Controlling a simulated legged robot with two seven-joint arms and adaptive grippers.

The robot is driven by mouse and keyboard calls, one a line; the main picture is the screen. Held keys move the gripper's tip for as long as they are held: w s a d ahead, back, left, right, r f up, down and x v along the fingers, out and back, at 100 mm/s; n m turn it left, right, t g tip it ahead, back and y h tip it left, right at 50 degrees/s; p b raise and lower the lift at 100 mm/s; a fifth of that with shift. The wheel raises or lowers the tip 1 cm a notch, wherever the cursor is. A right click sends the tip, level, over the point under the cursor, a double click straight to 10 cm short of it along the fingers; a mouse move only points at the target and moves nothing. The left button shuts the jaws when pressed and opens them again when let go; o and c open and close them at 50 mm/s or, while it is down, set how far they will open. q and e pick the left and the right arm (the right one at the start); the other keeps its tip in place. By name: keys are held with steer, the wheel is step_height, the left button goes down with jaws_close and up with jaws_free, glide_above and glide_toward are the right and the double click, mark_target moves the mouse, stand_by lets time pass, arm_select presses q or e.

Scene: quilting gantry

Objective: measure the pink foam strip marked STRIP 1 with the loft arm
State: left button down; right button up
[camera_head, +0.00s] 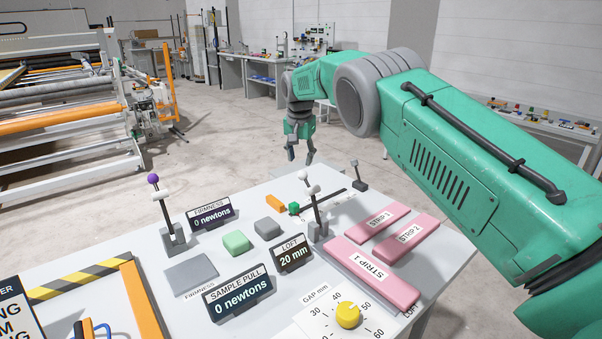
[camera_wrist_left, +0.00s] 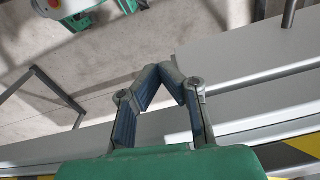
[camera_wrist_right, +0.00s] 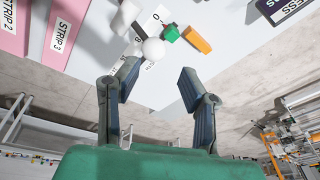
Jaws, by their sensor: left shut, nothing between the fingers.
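The pink foam strip marked STRIP 1 (camera_head: 394,288) lies at the table's near right, beside the LOFT display (camera_head: 292,253), which reads 20 mm. A lever with a white ball (camera_head: 303,175), apparently the loft arm, stands tilted behind that display, at the strip's far left end. In the right wrist view the white ball (camera_wrist_right: 153,48) shows beyond the fingers. My right gripper (camera_head: 300,155) is open and empty, apart from the lever and past the table's far edge. My left gripper (camera_wrist_left: 172,72) is shut and empty; it is outside the head view.
Two more pink strips lie behind STRIP 1, one marked STRIP 2 (camera_head: 422,232). Floor beyond the far edge is clear.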

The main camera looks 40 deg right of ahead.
steer(key=v, duration=0.3)
steer(key=d+v, duration=0.1)
steer(key=v, duration=0.1)
steer(key=shift+s, duration=0.25)
steer(key=shift+a, duration=0.3)
